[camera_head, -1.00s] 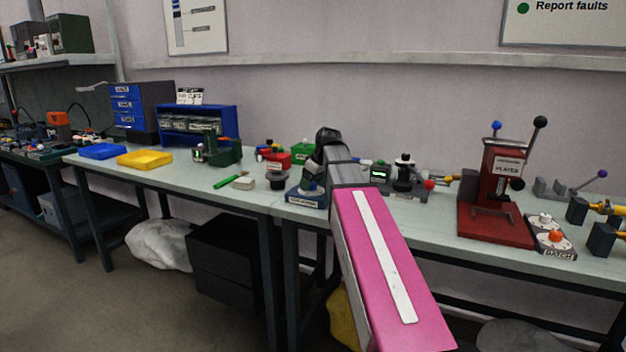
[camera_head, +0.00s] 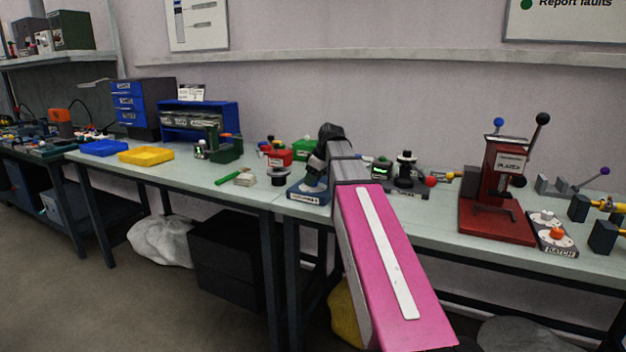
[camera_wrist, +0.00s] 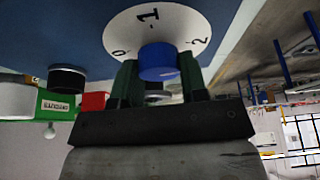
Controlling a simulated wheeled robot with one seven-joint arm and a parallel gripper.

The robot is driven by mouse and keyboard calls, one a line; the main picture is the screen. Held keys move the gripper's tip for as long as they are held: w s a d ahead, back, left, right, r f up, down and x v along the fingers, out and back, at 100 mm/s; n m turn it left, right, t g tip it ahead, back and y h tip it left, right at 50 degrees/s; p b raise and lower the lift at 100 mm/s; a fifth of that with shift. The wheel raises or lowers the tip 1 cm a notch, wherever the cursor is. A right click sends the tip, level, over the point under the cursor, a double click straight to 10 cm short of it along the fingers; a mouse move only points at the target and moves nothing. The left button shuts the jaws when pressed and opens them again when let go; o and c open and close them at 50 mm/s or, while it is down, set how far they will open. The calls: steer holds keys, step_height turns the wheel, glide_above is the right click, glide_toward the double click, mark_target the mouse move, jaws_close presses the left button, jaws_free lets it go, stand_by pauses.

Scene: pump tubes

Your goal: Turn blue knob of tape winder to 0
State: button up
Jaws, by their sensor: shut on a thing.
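The blue knob (camera_wrist: 159,62) is in the wrist view, in front of a round white dial (camera_wrist: 120,35) marked 0, 1 and 2. The 0 is at the left, the 1 at the top and the 2 at the right. My gripper (camera_wrist: 159,75) is shut on the knob, with one dark green finger on each side. No pointer on the knob shows, so its setting cannot be told. In the head view, my arm reaches a blue-based device (camera_head: 308,195) on the bench; its label is too small to read surely, and my gripper hides much of it.
A red and green device (camera_head: 276,156) stands just left of the blue base. A dark device with a green display (camera_head: 381,168) stands to the right. A red press (camera_head: 497,222) is farther right. A green stick (camera_head: 228,178) lies on the bench at the left.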

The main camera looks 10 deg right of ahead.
steer(key=shift+n, duration=0.7)
steer(key=shift+g, duration=0.3)
steer(key=shift+n+g+y, duration=0.4)
steer(key=shift+n+g, duration=0.2)
steer(key=shift+n, duration=1.1)
steer(key=shift+w+n+g, duration=0.15)
steer(key=shift+n+g, duration=0.25)
steer(key=shift+n, duration=1.3)
steer(key=shift+g, duration=0.3)
